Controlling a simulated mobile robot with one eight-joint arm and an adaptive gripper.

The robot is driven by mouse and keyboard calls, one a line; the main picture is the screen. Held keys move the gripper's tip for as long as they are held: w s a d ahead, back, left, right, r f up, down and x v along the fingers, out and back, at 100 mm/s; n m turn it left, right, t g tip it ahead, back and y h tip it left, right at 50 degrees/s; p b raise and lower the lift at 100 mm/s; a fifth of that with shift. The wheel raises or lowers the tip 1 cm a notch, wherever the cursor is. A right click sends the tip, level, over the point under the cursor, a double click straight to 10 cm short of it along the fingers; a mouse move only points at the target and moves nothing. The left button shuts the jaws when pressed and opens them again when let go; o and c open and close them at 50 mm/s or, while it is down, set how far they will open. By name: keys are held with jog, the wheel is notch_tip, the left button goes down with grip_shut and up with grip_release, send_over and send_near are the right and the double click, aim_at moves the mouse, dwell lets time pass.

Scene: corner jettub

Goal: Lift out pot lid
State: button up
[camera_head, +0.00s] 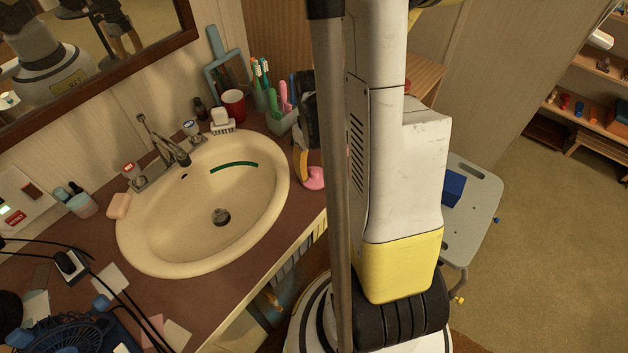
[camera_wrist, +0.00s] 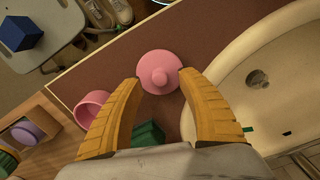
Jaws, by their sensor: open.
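The pink pot lid (camera_wrist: 160,64) with a round knob lies on the brown countertop near its front edge, beside the sink. It also shows in the head view (camera_head: 314,179), partly hidden by my arm. My gripper (camera_wrist: 160,79) is open above the lid in the wrist view. Its two yellow fingers stand on either side of the lid's lower part, with the knob between the tips. Whether they touch it I cannot tell. A pink cup-like vessel (camera_wrist: 92,101) is left of the fingers; I cannot tell whether it is the pot.
The cream sink (camera_head: 140,235) is left of the lid, with a dark green strip (camera_head: 234,165) in it. A dark green block (camera_wrist: 148,130) is between the finger bases. A red cup (camera_head: 233,103) and toothbrushes (camera_head: 262,78) stand behind. A grey stool (camera_head: 476,210) holds a blue block (camera_head: 453,186).

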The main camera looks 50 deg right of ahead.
notch_tip(320, 180, down, 2)
jog(key=shift+f, duration=0.1)
jog(key=c, duration=1)
jog(key=shift+r, duration=0.25)
